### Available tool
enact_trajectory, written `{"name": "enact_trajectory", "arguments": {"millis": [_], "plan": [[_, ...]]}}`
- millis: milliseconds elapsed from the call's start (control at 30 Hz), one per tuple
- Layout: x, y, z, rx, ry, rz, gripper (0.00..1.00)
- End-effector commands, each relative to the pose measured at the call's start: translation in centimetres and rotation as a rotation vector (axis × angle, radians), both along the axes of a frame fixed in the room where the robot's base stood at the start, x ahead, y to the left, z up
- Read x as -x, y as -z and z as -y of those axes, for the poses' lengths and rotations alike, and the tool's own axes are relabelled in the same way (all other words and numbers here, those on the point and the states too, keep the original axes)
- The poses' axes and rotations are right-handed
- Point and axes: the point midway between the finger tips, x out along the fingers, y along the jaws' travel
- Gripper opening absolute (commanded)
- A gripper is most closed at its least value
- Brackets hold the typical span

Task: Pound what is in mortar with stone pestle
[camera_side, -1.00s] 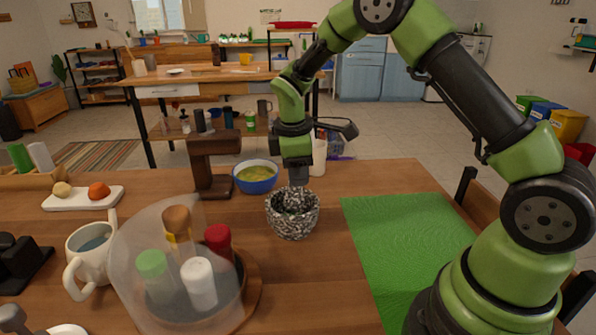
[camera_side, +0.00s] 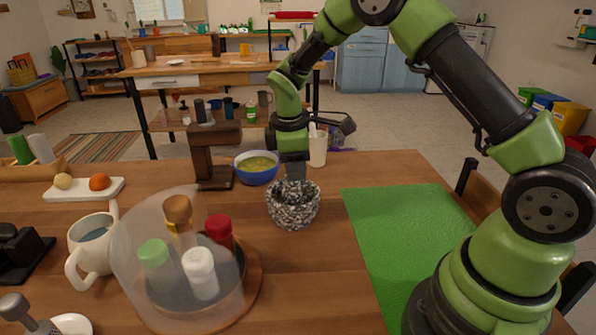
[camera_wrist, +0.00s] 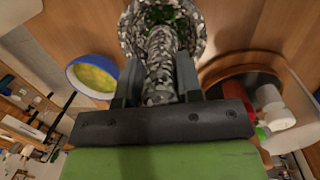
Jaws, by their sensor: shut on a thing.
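The speckled grey stone mortar (camera_side: 293,212) stands upright on the wooden table near the middle. The speckled stone pestle (camera_wrist: 161,62) is between my gripper's two fingers in the wrist view, with its far end inside the mortar (camera_wrist: 199,38). Green bits (camera_wrist: 170,16) show in the mortar around the pestle. My gripper (camera_side: 296,178) is shut on the pestle and points down, right above the mortar's mouth. In the side view the mortar's wall and the gripper hide most of the pestle.
A blue bowl of yellow-green soup (camera_side: 256,168) and a brown stand (camera_side: 214,158) are behind the mortar. A clear-covered round tray (camera_side: 250,290) of several spice dispensers is front left. A white cup (camera_side: 318,148) stands behind. A green mat (camera_side: 405,240) lies bare at right.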

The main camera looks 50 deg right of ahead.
Motion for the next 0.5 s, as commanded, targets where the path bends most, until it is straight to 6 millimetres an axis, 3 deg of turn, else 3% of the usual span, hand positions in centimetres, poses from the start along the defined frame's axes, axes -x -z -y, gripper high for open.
{"name": "enact_trajectory", "arguments": {"millis": [167,500], "plan": [[-0.06,-0.72,-0.24,0.000,-0.002,0.001,0.09],[-0.02,-0.18,-0.23,0.000,0.000,-0.001,0.09]]}}
